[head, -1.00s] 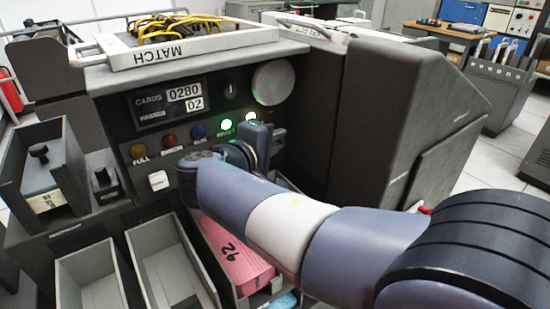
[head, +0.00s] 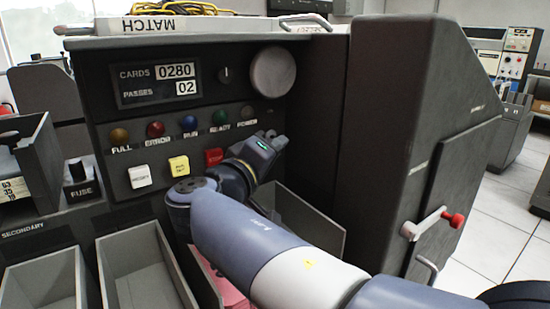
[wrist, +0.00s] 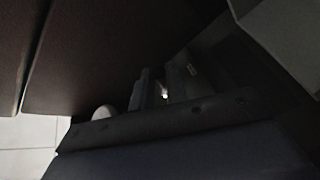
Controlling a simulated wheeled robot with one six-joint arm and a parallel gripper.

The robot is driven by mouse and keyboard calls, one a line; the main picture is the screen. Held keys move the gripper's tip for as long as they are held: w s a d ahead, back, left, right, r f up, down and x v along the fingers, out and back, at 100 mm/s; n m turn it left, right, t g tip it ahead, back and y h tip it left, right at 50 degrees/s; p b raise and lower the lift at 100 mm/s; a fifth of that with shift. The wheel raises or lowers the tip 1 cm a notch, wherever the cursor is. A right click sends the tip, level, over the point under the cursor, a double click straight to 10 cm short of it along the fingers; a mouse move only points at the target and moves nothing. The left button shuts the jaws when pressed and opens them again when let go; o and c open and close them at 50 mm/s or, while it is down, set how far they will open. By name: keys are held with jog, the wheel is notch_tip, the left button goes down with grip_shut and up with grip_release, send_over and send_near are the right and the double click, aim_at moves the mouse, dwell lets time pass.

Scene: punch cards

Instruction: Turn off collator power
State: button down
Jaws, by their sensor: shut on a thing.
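The collator (head: 210,120) shows its front panel in the head view. A row of lamps runs across it, and the READY lamp (head: 220,118) and POWER lamp (head: 247,114) are both dark. My gripper (head: 270,138) is at the right end of the panel, just below and right of the POWER label. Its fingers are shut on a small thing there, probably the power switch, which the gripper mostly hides. The wrist view is very dark; my gripper (wrist: 163,88) shows there with a small bright spot between the fingers.
White, yellow and red buttons sit left of my gripper. Card bins (head: 135,265) lie below the panel. A crank with a red knob (head: 457,220) sticks out from the collator's right side. A tray (head: 190,26) with yellow cables sits on top.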

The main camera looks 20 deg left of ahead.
dwell(0.3)
jog(key=c, duration=1.5)
grip_release()
jog(key=shift+o, duration=0.2)
jog(key=shift+p+v, duration=1.35)
jog(key=shift+v, duration=4.05)
jog(key=shift+w+f, duration=0.1)
jog(key=shift+f, duration=0.1)
